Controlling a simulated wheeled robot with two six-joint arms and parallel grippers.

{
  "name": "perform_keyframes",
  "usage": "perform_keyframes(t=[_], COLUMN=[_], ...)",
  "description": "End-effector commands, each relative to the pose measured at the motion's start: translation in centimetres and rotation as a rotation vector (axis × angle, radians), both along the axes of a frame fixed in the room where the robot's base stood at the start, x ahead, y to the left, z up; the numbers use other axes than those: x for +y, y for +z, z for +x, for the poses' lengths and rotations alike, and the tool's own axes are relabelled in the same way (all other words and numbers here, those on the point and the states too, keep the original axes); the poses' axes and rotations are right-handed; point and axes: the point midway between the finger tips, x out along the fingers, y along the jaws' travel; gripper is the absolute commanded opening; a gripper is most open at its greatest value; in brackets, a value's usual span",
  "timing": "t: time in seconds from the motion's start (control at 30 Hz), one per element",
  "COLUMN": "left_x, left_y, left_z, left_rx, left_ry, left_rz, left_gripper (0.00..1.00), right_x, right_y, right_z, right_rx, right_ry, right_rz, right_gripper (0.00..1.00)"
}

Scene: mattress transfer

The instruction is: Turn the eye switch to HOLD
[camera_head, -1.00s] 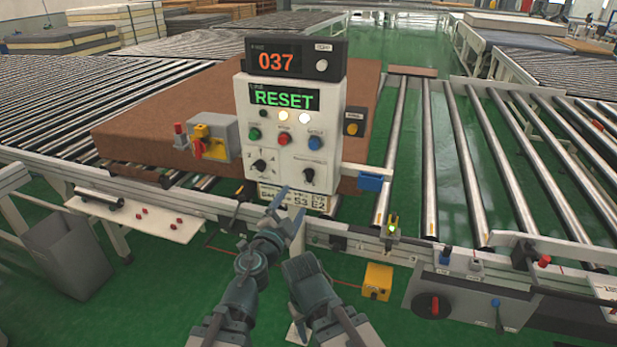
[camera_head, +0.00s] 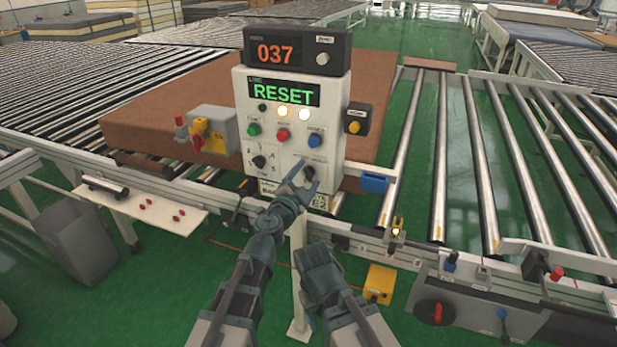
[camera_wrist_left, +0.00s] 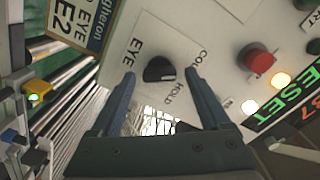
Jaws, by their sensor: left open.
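The eye switch is a black rotary knob (camera_head: 308,173) at the lower right of the white control panel (camera_head: 240,110). In the left wrist view the knob (camera_wrist_left: 158,68) sits between labels reading EYE and HOLD, with a third label partly hidden by a finger. I cannot tell surely which label it points to. My left gripper (camera_head: 299,178) is open in front of the panel. In the wrist view its fingertips (camera_wrist_left: 160,77) lie on either side of the knob; contact is not clear. My right gripper (camera_head: 318,262) is low, away from the panel; its jaws are unclear.
Another black knob (camera_head: 259,162) is left of the eye switch. Green, red (camera_head: 282,135) and blue buttons sit above. The display (camera_head: 284,93) reads RESET. A yellow-and-grey switch box (camera_head: 212,130) is at left, a brown mattress (camera_head: 150,115) behind.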

Motion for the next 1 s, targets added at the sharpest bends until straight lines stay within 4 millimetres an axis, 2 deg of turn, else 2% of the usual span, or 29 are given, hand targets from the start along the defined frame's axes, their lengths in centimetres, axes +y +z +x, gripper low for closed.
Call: perform_keyframes(t=[0.07,0.1,0.53,0.77,1.0], left_x=[0.0,0.0,-0.02,-0.04,-0.07], left_y=[0.0,0.0,-0.01,-0.02,-0.1], left_z=[-0.03,-0.04,-0.06,-0.07,-0.11], left_rx=[0.0,0.0,0.0,-0.008,-0.054], left_ry=[0.0,0.0,0.0,-0.001,-0.001], left_rz=[0.0,0.0,0.0,0.015,0.119], left_gripper=[0.8,0.76,0.0,0.0,0.0], right_x=[0.0,0.0,0.0,0.0,0.0], right_y=[0.0,0.0,0.0,-0.02,-0.1], right_z=[0.0,0.0,0.0,0.0,0.0], right_rx=[0.0,0.0,0.0,0.0,0.0], right_ry=[0.0,0.0,0.0,0.0,0.0], right_rz=[0.0,0.0,0.0,0.0,0.0], right_gripper=[0.5,0.5,0.5,0.5,0.5])
